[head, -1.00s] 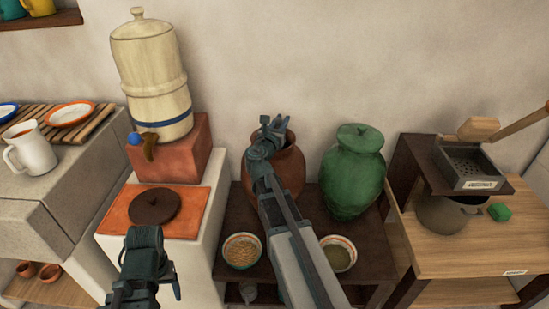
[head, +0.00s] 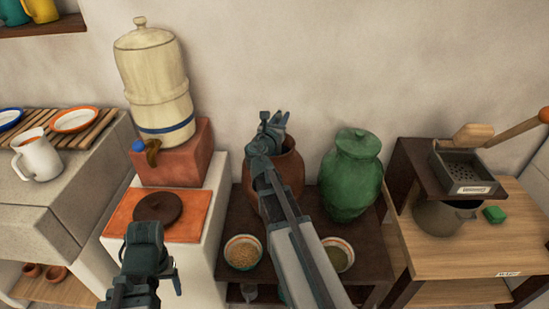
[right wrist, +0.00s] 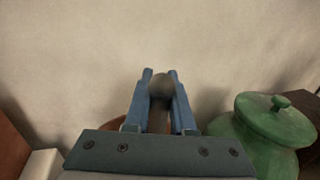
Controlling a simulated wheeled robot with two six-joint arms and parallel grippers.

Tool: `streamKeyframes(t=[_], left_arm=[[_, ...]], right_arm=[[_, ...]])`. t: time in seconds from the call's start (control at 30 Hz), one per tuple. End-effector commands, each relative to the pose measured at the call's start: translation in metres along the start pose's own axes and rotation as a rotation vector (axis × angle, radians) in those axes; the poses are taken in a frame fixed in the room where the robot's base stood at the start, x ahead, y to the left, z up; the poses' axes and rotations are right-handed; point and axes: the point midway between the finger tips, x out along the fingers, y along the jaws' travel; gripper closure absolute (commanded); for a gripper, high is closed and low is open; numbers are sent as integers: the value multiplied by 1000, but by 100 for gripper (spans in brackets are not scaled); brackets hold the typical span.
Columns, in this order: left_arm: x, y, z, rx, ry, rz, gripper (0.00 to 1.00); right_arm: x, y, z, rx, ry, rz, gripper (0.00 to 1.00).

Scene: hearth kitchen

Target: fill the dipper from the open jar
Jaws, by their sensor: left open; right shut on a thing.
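The open jar (head: 290,172) is brown terracotta and stands on a low dark table against the wall. My right gripper (head: 272,124) is above its mouth and covers much of the opening. In the right wrist view the right gripper (right wrist: 160,80) is shut on a rounded grey-brown thing (right wrist: 162,88), likely the dipper's handle. The rest of the dipper is hidden, and I cannot tell whether its bowl is inside the jar. A little of the jar's rim shows below the fingers there. My left gripper (head: 172,272) is open and empty, in front of the orange-topped counter.
A lidded green jar (head: 351,180) stands just right of the open jar. Bowls of grain (head: 242,252) and of greenish stuff (head: 340,254) sit in front. A brown round lid (head: 158,207) lies on the orange counter, below a cream water filter (head: 155,85). A wooden table (head: 460,245) is at right.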

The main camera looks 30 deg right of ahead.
Motion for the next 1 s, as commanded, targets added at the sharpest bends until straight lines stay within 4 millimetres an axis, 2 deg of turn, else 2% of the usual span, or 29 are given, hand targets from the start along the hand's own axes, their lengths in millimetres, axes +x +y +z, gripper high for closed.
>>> streamKeyframes(t=[0.03, 1.0], left_arm=[[-8, -1, 0, 0, 0, 0, 29], [-81, -8, 5, 0, 0, 0, 29]], right_arm=[[0, 0, 8, 0, 0, 0, 100], [0, 0, 82, 0, 0, 0, 100]])
